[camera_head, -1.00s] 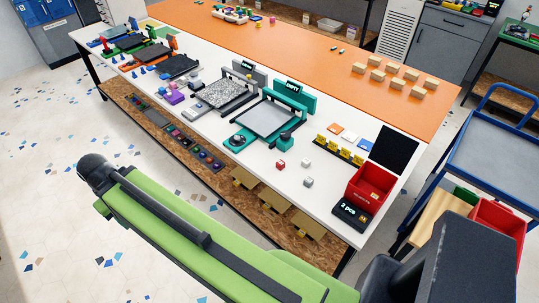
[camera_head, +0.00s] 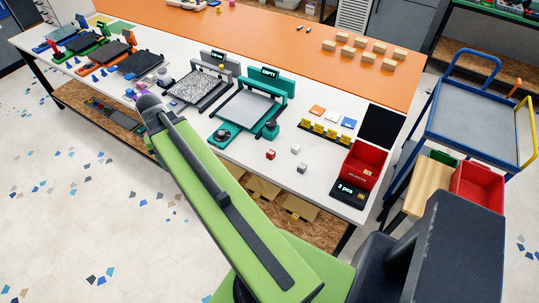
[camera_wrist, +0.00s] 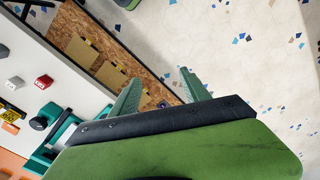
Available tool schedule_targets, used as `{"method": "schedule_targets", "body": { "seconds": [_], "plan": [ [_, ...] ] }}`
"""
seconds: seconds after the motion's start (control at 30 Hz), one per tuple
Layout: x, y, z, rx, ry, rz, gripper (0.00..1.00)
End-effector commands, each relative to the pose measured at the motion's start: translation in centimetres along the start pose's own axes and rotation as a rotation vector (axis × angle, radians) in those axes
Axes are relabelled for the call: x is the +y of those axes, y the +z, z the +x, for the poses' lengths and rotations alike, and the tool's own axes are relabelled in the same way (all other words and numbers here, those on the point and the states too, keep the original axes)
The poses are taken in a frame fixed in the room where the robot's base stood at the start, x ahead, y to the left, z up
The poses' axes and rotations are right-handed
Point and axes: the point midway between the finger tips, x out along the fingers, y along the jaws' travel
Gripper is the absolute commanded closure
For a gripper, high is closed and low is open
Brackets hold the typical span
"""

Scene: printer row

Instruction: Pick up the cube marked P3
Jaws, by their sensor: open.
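Three small cubes lie on the white front part of the table: a red cube (camera_head: 270,155), a white cube (camera_head: 295,149) and a greyish-white cube (camera_head: 302,167). Their marks are too small to read in the head view, so I cannot tell which is P3. The red cube (camera_wrist: 44,81) and a grey cube (camera_wrist: 15,82) also show at the left of the wrist view. My gripper (camera_wrist: 160,73) is open and empty, its green fingers apart above the floor and shelf edge, off to the side of the cubes. The head view does not show my gripper.
Left of the cubes stands a teal printer (camera_head: 243,110). Right of them are a red bin (camera_head: 362,165) and a black display (camera_head: 348,191). Yellow tags (camera_head: 317,129) stand behind. A lower shelf (camera_wrist: 104,61) holds brown pieces. A blue cart (camera_head: 465,130) stands at right.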

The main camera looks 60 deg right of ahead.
Motion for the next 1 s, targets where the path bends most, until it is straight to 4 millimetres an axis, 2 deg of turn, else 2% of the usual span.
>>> {"method": "schedule_targets", "body": {
  "seconds": [0.03, 0.07, 0.1, 0.17, 0.2, 0.3, 0.4, 0.53, 0.77, 0.87, 1.0],
  "plan": [
    [5.4, -1.7, -0.8, 0.000, 0.000, 0.151, 0.45],
    [8.4, -2.2, -1.0, 0.000, 0.000, 0.238, 0.45],
    [12.3, -2.7, -1.3, 0.000, 0.000, 0.352, 0.45],
    [18.1, -2.9, -1.7, -0.001, 0.000, 0.516, 0.45],
    [21.8, -2.7, -1.9, -0.001, 0.000, 0.618, 0.45],
    [29.4, -1.4, -2.4, -0.001, 0.000, 0.835, 0.45],
    [34.5, 0.0, -2.7, -0.001, -0.001, 0.982, 0.45],
    [37.4, 1.1, -2.8, -0.001, -0.001, 1.072, 0.45],
    [37.7, 1.3, -2.0, 0.000, 0.000, 1.084, 0.45],
    [37.7, 1.3, -0.5, 0.000, 0.000, 1.083, 0.45],
    [37.6, 1.2, 2.6, 0.000, 0.000, 1.081, 0.45]
  ]
}}
